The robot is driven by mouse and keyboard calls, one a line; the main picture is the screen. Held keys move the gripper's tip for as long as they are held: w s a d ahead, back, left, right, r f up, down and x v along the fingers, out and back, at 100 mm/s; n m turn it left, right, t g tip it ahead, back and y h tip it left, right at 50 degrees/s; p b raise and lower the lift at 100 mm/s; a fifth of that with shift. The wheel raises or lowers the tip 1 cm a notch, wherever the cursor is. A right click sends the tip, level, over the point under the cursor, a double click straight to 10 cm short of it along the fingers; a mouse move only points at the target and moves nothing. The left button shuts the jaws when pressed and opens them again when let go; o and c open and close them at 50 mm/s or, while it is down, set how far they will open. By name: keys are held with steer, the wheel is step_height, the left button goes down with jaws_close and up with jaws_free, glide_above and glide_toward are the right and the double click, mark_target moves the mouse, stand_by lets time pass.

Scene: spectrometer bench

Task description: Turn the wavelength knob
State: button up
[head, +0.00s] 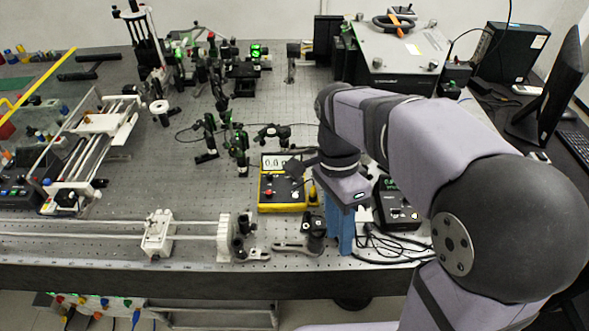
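My arm comes in from the right, and its wrist hangs over the bench near the middle. My gripper (297,168) appears as a small dark shape beside the wrist, at the right edge of a yellow meter (270,196). Its fingers are too small and dark to tell whether they are open or shut, or touching anything. The meter has a lit display and a red knob or button (269,192) on its black face. A black control box (397,212) with a green display stands right of the wrist, partly hidden by my arm. I cannot tell which knob is the wavelength knob.
A blue block (340,232) stands below the wrist, with loose black cables (385,245) to its right. Optical mounts (240,145) stand behind the meter. A rail with a white carriage (158,232) runs along the front left. Bare breadboard lies left of the meter.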

steer(key=w+a+n+t+p, duration=0.1)
steer(key=w+a, duration=0.1)
steer(key=w, duration=0.6)
steer(key=w+a+f+n+t+p, duration=0.1)
steer(key=w+a+n, duration=0.1)
steer(key=w, duration=0.6)
steer(key=w+a+n+t+p, duration=0.1)
steer(key=w+a, duration=0.3)
steer(key=w, duration=0.4)
steer(key=shift+f+n+t+y, duration=0.15)
steer(key=shift+n+t+y, duration=0.15)
steer(key=shift+y, duration=0.1)
steer(key=shift+f+p, duration=1.4)
steer(key=shift+f, duration=2.25)
jaws_close()
